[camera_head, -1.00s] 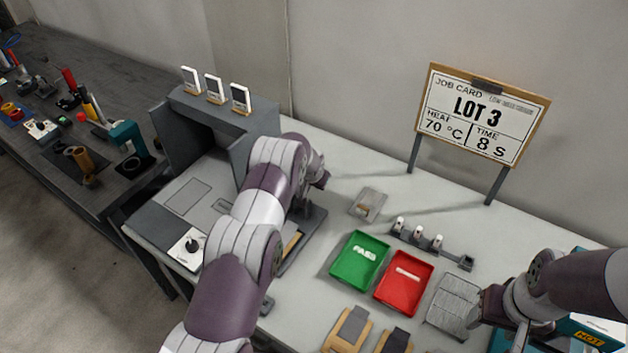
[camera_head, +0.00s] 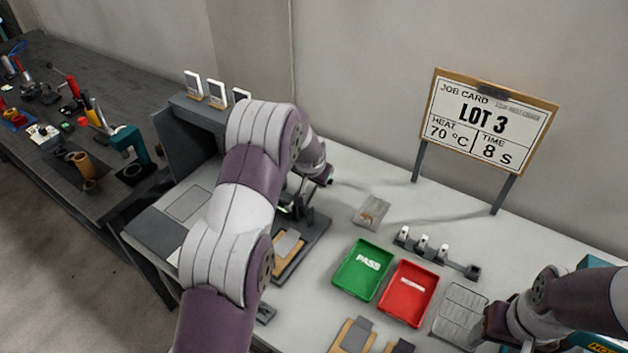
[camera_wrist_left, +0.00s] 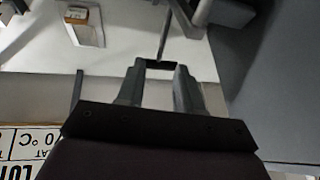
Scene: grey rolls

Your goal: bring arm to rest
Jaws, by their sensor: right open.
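My left arm (camera_head: 238,205) reaches over the middle of the bench, and its wrist (camera_head: 318,165) bends down near a dark press-like fixture (camera_head: 300,215). The left gripper's fingers are mostly hidden in the head view. In the left wrist view, the left gripper (camera_wrist_left: 160,66) has its two fingers apart. A dark crossbar with a thin rod shows between or just beyond the tips; I cannot tell whether they touch it. My right gripper (camera_head: 492,325) is open and seems empty at the lower right, beside a grey wire rack (camera_head: 459,312).
Green PASS tray (camera_head: 362,270) and red tray (camera_head: 408,293) lie centrally. The job card board (camera_head: 486,125) is at the back. A grey housing (camera_head: 185,150) stands left of my arm.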

